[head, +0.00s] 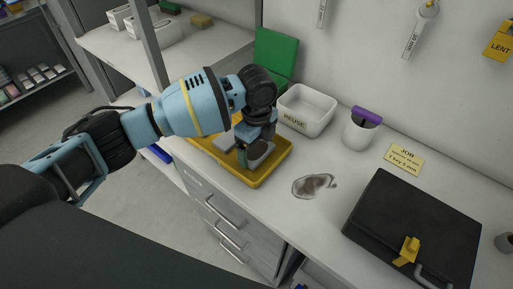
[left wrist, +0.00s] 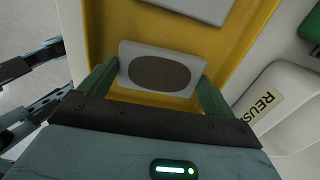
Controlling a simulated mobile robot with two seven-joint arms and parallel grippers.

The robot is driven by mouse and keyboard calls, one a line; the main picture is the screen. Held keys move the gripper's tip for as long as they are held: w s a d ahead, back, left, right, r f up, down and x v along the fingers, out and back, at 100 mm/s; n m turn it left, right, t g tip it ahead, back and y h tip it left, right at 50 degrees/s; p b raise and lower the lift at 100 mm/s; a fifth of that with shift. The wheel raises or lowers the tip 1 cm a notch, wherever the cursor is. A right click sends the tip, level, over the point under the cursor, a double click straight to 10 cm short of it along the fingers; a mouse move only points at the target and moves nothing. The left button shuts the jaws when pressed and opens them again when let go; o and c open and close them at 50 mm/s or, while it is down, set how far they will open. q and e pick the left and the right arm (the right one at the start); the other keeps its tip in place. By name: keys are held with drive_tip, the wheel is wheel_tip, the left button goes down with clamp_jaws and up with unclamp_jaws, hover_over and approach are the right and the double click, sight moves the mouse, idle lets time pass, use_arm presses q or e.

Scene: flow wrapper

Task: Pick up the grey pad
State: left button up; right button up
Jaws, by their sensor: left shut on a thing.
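The grey pad (left wrist: 160,70) is a light grey rectangle with a dark oval on its face. My left gripper (left wrist: 157,84) is shut on it, with one green finger at each side edge. In the head view my left gripper (head: 257,156) points down over the yellow tray (head: 262,180), and the pad shows partly between its fingers. I cannot tell whether the pad touches the tray floor. A second light grey piece (left wrist: 195,8) lies in the tray apart from the held pad. My right gripper is not in view.
A white REUSE bin (head: 306,110) stands behind the tray, near a green box (head: 275,52). A white pot (head: 359,134) with a purple top stands right of the bin. A black case (head: 415,230) lies at right.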

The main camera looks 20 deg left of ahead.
use_arm(q)
wheel_tip(320, 180, up, 3)
drive_tip(key=shift+f, duration=0.15)
drive_tip(key=s+a, duration=0.2)
drive_tip(key=s, duration=0.5)
drive_tip(key=s+a+r+p, duration=0.1)
drive_tip(key=s+a, duration=0.1)
drive_tip(key=s, duration=0.6)
drive_tip(key=shift+s+a+r+p, duration=0.2)
drive_tip(key=shift+a+p, duration=0.1)
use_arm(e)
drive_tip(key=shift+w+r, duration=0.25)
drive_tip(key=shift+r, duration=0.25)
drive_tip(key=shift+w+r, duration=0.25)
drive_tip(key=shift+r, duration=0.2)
use_arm(q)
drive_tip(key=d+r+n, duration=0.2)
drive_tip(key=d+n, duration=0.4)
drive_tip(key=n, duration=0.5)
drive_tip(key=s+d+r+n, duration=0.1)
drive_tip(key=d+r+n, duration=0.2)
drive_tip(key=d+n, duration=0.4)
drive_tip(key=n, duration=0.3)
drive_tip(key=shift+s+d+n, duration=0.15)
drive_tip(key=shift+s+n, duration=0.05)
drive_tip(key=shift+n, duration=0.2)
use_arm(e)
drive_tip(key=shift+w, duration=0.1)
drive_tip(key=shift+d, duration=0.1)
